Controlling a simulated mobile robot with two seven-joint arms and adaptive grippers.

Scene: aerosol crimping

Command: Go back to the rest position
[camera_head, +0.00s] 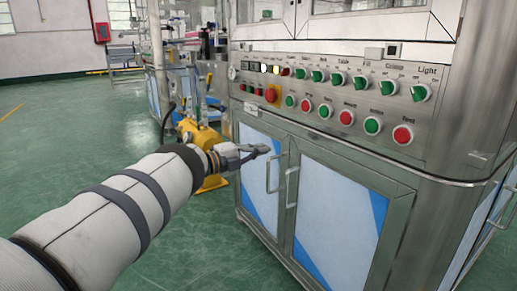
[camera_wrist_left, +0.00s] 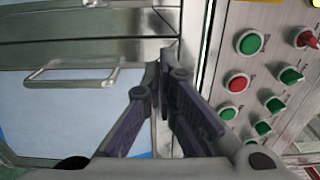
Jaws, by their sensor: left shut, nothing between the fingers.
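My left arm reaches in from the lower left of the head view, in a white padded sleeve with dark bands. My left gripper (camera_head: 262,151) is shut and empty, in front of the steel machine cabinet near its door handles. In the left wrist view its fingers (camera_wrist_left: 166,80) meet at the tips, with a cabinet door on the left and the button panel on the right. I cannot tell whether the fingertips touch the cabinet. My right gripper does not show in either view.
The control panel (camera_head: 330,98) carries several green and red buttons, knobs and a red emergency stop (camera_head: 271,95). Below it are two cabinet doors with bar handles (camera_head: 292,187). A yellow machine (camera_head: 205,140) stands behind my gripper. Green floor (camera_head: 70,130) is open at the left.

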